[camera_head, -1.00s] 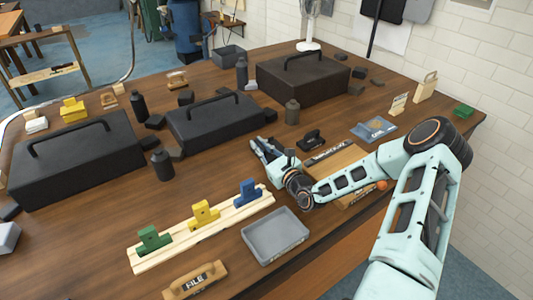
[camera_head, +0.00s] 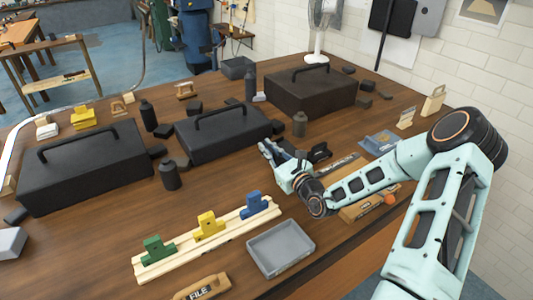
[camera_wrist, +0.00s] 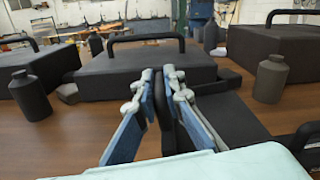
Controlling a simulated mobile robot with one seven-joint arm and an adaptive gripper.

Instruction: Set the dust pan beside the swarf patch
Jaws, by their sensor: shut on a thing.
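My gripper (camera_head: 270,150) is low over the middle of the wooden bench, in front of the middle black toolbox. In the wrist view its blue-grey fingers (camera_wrist: 160,78) close around a narrow black piece (camera_wrist: 168,118), which seems to be the dust pan's handle. A flat black part (camera_wrist: 228,122) beside it on the right looks like the pan; the fingers hide some of it. In the head view the pan is mostly hidden by my gripper.
Black toolboxes (camera_head: 222,132) and dark bottles (camera_head: 170,172) stand behind and left. A black handled item (camera_head: 319,152) is close on the right. A clamp rail (camera_head: 205,238) and grey tray (camera_head: 280,248) lie in front. Some bare wood shows left of my gripper.

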